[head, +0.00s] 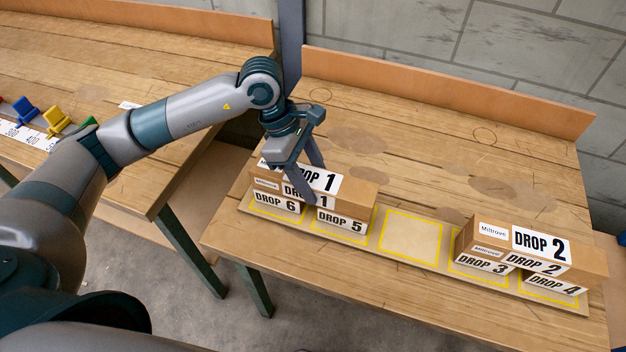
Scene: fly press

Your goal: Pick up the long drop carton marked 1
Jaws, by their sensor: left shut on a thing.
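The long carton marked DROP 1 (351,190) is brown with white labels. It lies across the tops of the small cartons DROP 6 (277,201) and DROP 5 (342,221). My left gripper (312,190) comes down over it from above and is shut on it near its middle, hiding part of its labels. Whether the carton is clear of the cartons under it I cannot tell. My right gripper is not in view.
A second long carton, DROP 2 (585,257), lies across DROP 3 (482,263) and DROP 4 (552,284) at the right. A yellow-outlined board (411,236) has an empty square between the stacks. The table behind (420,150) is clear.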

